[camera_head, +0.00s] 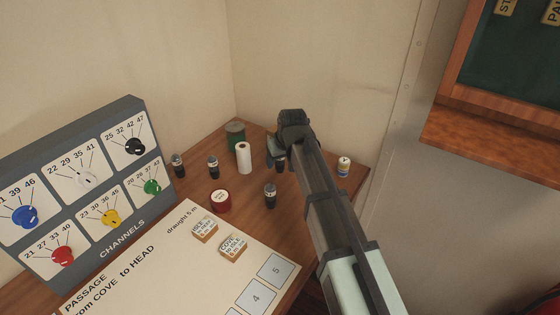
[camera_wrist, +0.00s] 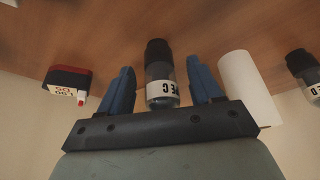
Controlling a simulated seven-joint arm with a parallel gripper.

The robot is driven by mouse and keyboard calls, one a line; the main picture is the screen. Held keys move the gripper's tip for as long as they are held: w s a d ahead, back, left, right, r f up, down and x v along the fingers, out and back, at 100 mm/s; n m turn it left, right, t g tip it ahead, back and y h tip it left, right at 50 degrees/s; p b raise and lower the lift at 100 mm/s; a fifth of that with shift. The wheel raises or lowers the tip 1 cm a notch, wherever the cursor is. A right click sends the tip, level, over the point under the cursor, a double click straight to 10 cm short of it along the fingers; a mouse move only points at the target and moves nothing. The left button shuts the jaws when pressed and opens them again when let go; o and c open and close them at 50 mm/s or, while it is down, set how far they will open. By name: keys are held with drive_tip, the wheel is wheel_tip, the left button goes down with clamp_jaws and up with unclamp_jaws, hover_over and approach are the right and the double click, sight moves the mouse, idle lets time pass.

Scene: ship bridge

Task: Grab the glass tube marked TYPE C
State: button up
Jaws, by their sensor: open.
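A glass tube with a black cap (camera_wrist: 160,72) is in the middle of the wrist view. The visible part of its upside-down label ends in "E C". My gripper (camera_wrist: 160,75) is open, with one blue finger on each side of this tube. Gaps show between the tube and both fingers. In the head view my gripper (camera_head: 274,153) is at the back of the desk, and my arm partly hides it. A dark-capped tube (camera_head: 281,165) shows there beside the arm.
A white roll (camera_head: 244,158) stands close to the left of my gripper. Similar tubes (camera_head: 178,166), (camera_head: 213,167) and (camera_head: 270,196) stand around it. A green can (camera_head: 235,135), red round item (camera_head: 220,201) and small jar (camera_head: 344,166) are on the desk. A channel panel (camera_head: 90,190) stands left.

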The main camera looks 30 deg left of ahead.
drive_tip(key=shift+f, duration=0.2)
drive_tip(key=c, duration=1)
drive_tip(key=shift+c, duration=0.2)
